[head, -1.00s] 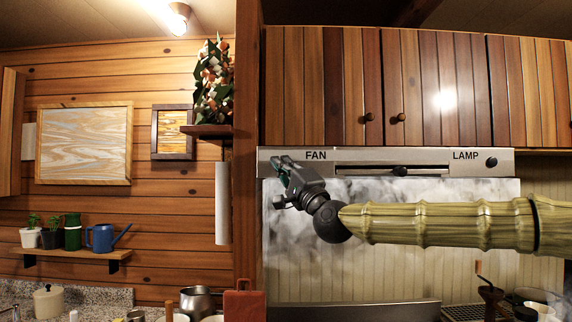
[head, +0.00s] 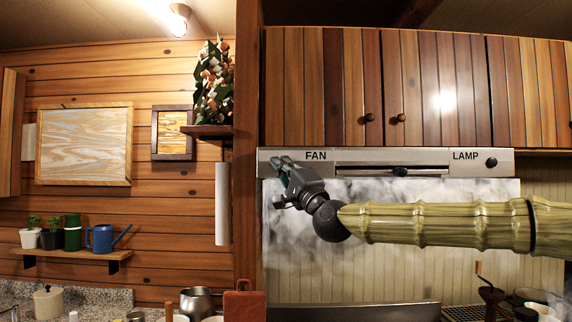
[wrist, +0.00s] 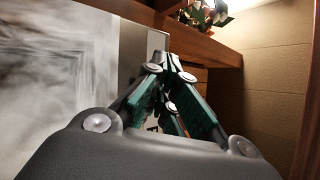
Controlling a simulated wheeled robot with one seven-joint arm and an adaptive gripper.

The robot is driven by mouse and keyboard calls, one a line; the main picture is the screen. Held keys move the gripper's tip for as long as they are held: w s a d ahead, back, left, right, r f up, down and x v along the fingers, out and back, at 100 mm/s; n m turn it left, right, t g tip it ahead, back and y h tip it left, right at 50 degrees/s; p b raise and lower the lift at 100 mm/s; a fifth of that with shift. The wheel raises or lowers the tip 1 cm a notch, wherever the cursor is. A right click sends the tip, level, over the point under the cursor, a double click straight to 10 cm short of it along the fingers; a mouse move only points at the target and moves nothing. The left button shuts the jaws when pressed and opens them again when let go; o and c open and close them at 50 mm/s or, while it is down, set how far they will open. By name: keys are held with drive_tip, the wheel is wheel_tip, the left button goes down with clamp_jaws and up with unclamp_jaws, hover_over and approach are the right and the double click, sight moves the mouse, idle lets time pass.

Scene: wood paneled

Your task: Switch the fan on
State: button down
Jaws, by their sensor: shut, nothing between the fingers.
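The range hood panel (head: 420,156) is a grey metal strip under the cabinets, marked FAN on the left and LAMP on the right. A dark slot with a black slider knob (head: 400,171) runs along its middle. A round black knob (head: 491,162) sits right of LAMP. My gripper (head: 279,163) is at the panel's left end, left of the FAN label, and covers what lies behind it there. In the wrist view my gripper (wrist: 166,58) has its fingertips together, close to the panel's edge (wrist: 154,42). I cannot tell whether they touch the panel.
Wooden cabinets (head: 440,85) hang above the panel. A wooden post (head: 248,200) stands just left of my gripper, with a small shelf (head: 207,130) holding a plant. Pots and a red board (head: 244,303) stand below.

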idle(0.5)
drive_tip(key=shift+s+b, duration=0.55)
drive_tip(key=shift+s, duration=0.25)
drive_tip(key=s+b, duration=0.3)
drive_tip(key=s, duration=0.3)
drive_tip(key=shift+r, duration=0.1)
idle(0.4)
